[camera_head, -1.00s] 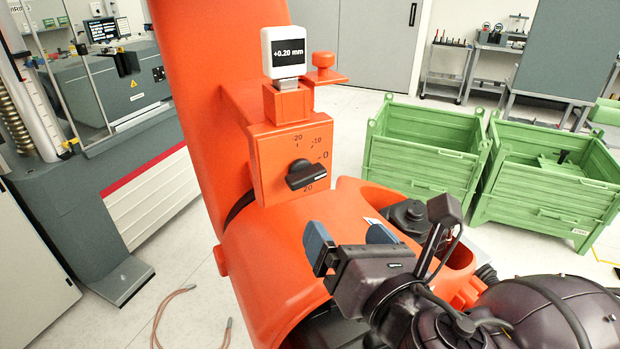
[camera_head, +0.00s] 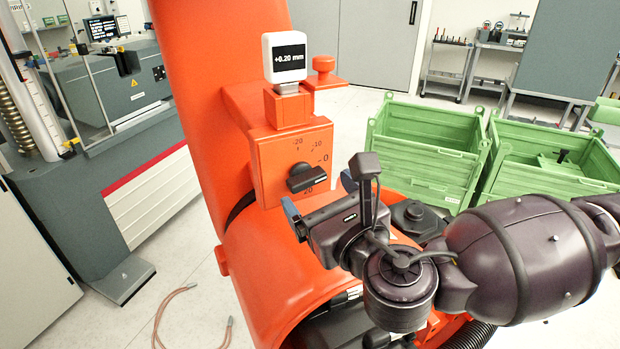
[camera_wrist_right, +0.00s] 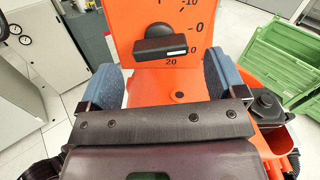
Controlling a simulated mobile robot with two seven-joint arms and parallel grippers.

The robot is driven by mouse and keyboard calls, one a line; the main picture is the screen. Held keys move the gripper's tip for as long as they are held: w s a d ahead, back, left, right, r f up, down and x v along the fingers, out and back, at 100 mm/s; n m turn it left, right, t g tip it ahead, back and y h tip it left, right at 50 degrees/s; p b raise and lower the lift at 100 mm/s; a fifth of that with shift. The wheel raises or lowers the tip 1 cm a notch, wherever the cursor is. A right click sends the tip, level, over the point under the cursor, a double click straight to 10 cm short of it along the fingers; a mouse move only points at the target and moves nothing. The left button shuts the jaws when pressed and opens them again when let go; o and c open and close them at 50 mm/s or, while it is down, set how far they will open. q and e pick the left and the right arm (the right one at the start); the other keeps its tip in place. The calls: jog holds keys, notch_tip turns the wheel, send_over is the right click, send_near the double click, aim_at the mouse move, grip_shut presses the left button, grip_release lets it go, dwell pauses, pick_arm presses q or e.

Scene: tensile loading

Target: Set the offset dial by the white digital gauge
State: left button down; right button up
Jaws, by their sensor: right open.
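The white digital gauge (camera_head: 285,57) reads +0.20 mm and stands upright on top of the orange dial box. The offset dial (camera_head: 307,179) is a black knob with a bar handle on the box's front face, with a scale showing -20, -10, 0 and 20. In the right wrist view the dial (camera_wrist_right: 160,45) lies beyond and between the fingers, its white mark towards the right. My right gripper (camera_head: 319,194) is open, its blue fingers just below and in front of the dial, apart from it. My left gripper is not in view.
An orange knob (camera_head: 323,66) stands on a bracket right of the gauge. Green crates (camera_head: 420,150) stand on the floor behind at right. A grey machine (camera_head: 85,200) stands at left. A cable loop (camera_head: 180,310) lies on the floor.

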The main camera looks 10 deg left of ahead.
aim_at(311, 184)
jog(key=shift+x, duration=1.85)
jog(key=c, duration=0.9)
